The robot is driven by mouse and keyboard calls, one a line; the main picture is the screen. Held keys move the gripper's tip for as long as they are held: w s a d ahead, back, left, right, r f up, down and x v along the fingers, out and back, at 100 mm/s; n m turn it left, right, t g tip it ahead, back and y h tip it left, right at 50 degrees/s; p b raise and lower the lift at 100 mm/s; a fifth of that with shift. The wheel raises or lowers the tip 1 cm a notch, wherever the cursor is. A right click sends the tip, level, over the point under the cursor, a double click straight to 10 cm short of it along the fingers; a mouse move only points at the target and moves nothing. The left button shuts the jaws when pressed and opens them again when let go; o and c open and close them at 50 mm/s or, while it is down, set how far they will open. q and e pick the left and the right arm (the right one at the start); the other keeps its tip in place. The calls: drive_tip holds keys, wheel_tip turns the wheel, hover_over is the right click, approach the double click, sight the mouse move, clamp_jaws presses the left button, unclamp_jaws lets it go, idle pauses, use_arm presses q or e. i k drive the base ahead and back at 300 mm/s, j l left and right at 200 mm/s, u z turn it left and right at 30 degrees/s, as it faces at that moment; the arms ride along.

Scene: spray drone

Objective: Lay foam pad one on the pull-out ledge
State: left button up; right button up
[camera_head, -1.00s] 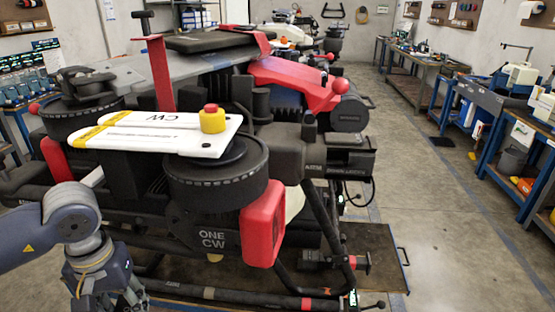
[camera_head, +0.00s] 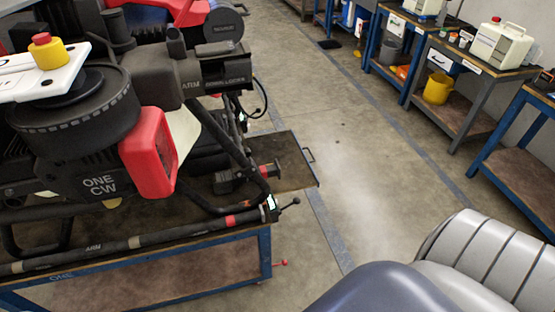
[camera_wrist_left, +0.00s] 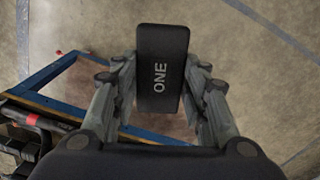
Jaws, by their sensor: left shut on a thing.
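Foam pad one (camera_wrist_left: 162,45) is a dark block marked ONE. In the left wrist view my left gripper (camera_wrist_left: 160,85) is shut on it, with fingers along both sides. The pad is above the floor and beside the blue-framed stand. The pull-out ledge (camera_head: 292,172) is a flat brown board with a small handle, sticking out at the right of the drone in the head view. My left gripper and the pad are outside the head view. My right gripper is in neither current view.
The drone (camera_head: 90,120), with rotor housings and a red guard, fills the left of the head view on a blue-framed stand (camera_head: 265,255). A black tube with a lever end (camera_head: 232,220) runs along the stand's near edge. Open floor (camera_head: 350,190) lies between it and the benches (camera_head: 480,115).

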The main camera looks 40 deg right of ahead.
sight(274, 155)
drive_tip(key=l+z, duration=0.1)
drive_tip(key=l, duration=0.95)
drive_tip(key=i+l+z, duration=0.15)
drive_tip(key=l, duration=0.85)
drive_tip(key=i+l+z, duration=0.15)
drive_tip(key=i+l, duration=0.4)
drive_tip(key=l, duration=0.2)
drive_tip(key=i+l+z, duration=0.1)
drive_tip(key=i+l, duration=0.5)
